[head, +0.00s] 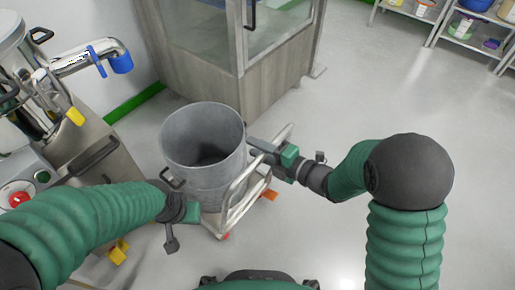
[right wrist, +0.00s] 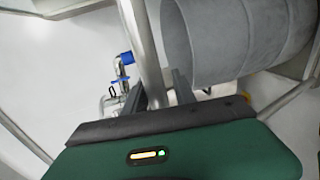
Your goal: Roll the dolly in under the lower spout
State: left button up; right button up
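The dolly (head: 232,215) is a low pale frame with orange corner parts and a tubular rail. A grey drum (head: 203,140) stands upright on it, open at the top. My right gripper (head: 262,146) is at the dolly's rail on the right. In the right wrist view, its two dark fingers close on the steel tube (right wrist: 140,45) of the rail, beside the drum (right wrist: 225,40). My left gripper (head: 180,208) is in front of the drum's lower left side; its finger opening is hidden. A steel spout with a blue end (head: 121,62) juts from the machine at upper left, apart from the drum.
The steel machine (head: 110,155) with a red button stands close on the left. A glazed cabinet (head: 240,75) stands behind the drum. Shelves (head: 470,25) with containers are at far upper right. The floor (head: 370,90) at right is clear.

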grip_shut()
jog(key=shift+f, duration=0.15)
dwell(1.0)
